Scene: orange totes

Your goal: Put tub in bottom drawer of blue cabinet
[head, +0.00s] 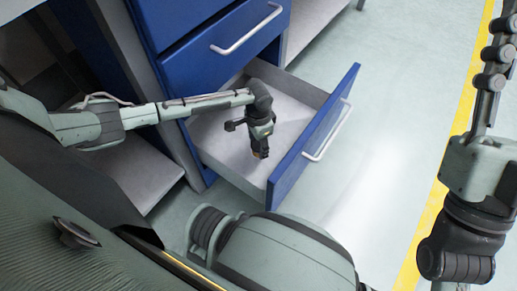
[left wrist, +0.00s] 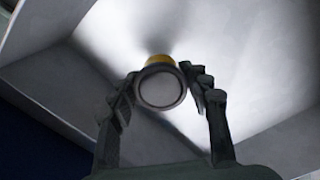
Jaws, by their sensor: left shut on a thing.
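The tub (left wrist: 160,88) is small and round, with a pale grey end and a yellow side, in the middle of the left wrist view. My left gripper (head: 261,150) is shut on it, one finger on each side, and points down over the open drawer. In the head view the tub is mostly hidden by the gripper. The blue cabinet (head: 185,25) is at the upper left. Its bottom drawer (head: 315,137) is pulled out, with a pale, bare inside. I cannot tell whether the tub touches the drawer floor. My right gripper (head: 490,60) is partly cut off at the right edge.
A closed blue drawer with a handle (head: 247,30) is just above the open one. The drawer's side walls and blue front stand around the left gripper. Pale floor (head: 400,110) with a yellow line (head: 437,200) is clear to the right.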

